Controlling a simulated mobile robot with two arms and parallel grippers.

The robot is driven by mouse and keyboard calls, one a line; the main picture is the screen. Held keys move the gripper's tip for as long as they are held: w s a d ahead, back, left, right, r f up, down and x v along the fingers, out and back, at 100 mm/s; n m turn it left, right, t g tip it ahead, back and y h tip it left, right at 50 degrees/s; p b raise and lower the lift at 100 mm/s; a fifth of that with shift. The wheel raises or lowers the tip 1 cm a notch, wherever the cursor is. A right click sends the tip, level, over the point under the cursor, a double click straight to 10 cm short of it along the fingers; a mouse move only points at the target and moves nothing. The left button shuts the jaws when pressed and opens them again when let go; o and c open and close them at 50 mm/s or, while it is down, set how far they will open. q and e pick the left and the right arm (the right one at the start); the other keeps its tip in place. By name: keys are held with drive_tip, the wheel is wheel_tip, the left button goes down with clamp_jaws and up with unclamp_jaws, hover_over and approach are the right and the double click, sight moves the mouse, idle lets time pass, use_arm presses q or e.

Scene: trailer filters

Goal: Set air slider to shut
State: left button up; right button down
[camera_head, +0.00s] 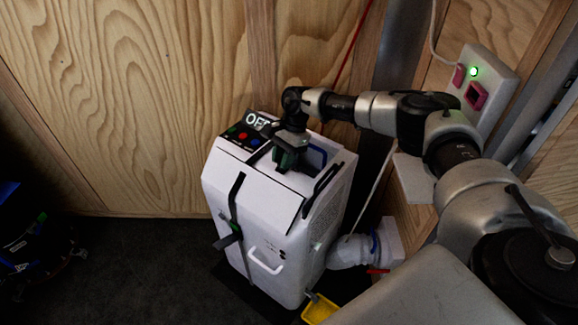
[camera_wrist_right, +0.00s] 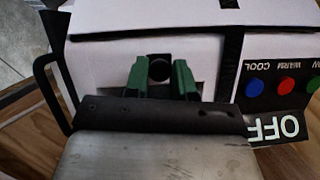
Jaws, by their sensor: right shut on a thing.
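A white box-shaped unit (camera_head: 232,183) stands on the dark floor against the wooden wall. My right gripper (camera_head: 286,160) reaches down onto its top. In the right wrist view, my gripper's green fingers (camera_wrist_right: 160,80) are on both sides of a round black knob (camera_wrist_right: 160,68), shut on it. The knob appears to be the air slider, in a dark recess in the white top. The slider's track ends and any shut marking are hidden or too small to read. My left gripper is not in view.
The control panel with coloured buttons (camera_wrist_right: 286,84) and an OFF sign (camera_head: 257,121) is at the unit's back edge. A black handle (camera_wrist_right: 48,92) rises beside the recess. A white hose (camera_head: 350,252) leaves the unit's right side.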

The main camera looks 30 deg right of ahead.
drive_tip(key=c, duration=1.4)
unclamp_jaws()
drive_tip(key=shift+w+r, duration=0.15)
drive_tip(key=o, duration=0.5)
drive_tip(key=shift+w+a, duration=0.1)
drive_tip(key=shift+w, duration=0.05)
drive_tip(key=shift+c, duration=0.2)
drive_tip(key=s+v, duration=0.1)
drive_tip(key=v, duration=0.9)
drive_tip(key=shift+w+d+r, duration=0.25)
drive_tip(key=shift+w, duration=0.2)
drive_tip(key=shift+a, duration=0.1)
